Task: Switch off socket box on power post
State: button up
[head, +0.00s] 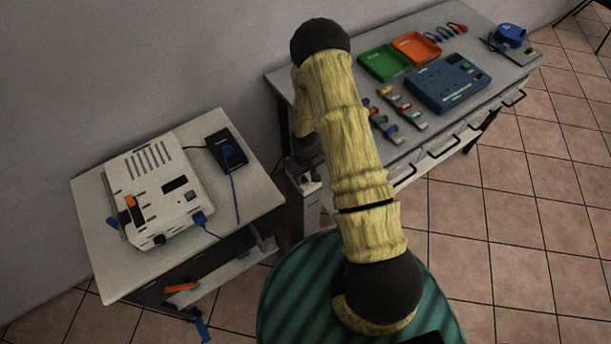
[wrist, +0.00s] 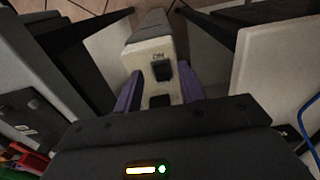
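The socket box (wrist: 152,58) on the power post is pale, with a black rocker switch (wrist: 162,71) and a marking that looks like "ON" beside it. A second dark patch shows nearer to me on the same face. In the wrist view my gripper (wrist: 161,90) has its two purple fingers apart, one on each side of the box; I cannot tell whether they touch it. In the head view the pale post (head: 304,200) stands between the two tables, and my yellow-sleeved arm hides much of that area. The switch is not visible there.
A white device (head: 158,185) and a black adapter (head: 227,148) with blue cables sit on the left table (head: 120,270). The right bench holds green and orange trays (head: 384,63), a blue box (head: 448,83) and small connectors. Tiled floor is open at right.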

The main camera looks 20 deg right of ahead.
jog(key=shift+f, duration=0.8)
grip_shut()
